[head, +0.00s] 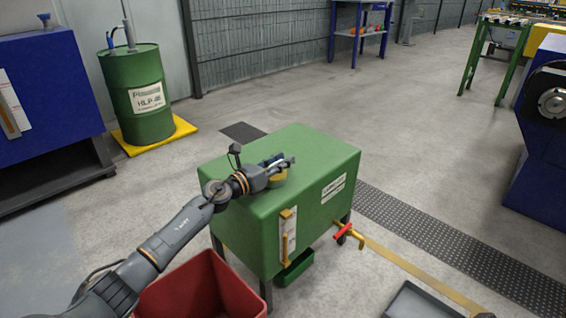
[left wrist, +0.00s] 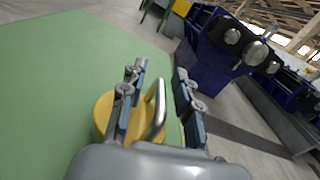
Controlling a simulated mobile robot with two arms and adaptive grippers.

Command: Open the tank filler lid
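The green tank (head: 320,160) stands on legs in the middle of the head view. Its yellow round filler lid (head: 279,180) lies on the tank top, partly covered by my left gripper (head: 284,163). In the left wrist view, the lid (left wrist: 103,112) carries a raised metal handle (left wrist: 158,112). My left gripper (left wrist: 160,98) is open, with one finger on each side of the handle. A gap shows between the handle and the right finger; whether the left finger touches it I cannot tell. The lid looks shut. My right gripper is not in view.
A red bin (head: 200,290) stands in front of the tank at left. A red-handled valve (head: 343,231) and sight gauge (head: 289,235) are on the tank. A green drum (head: 138,95) stands behind left. The tank top around the lid is mostly clear.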

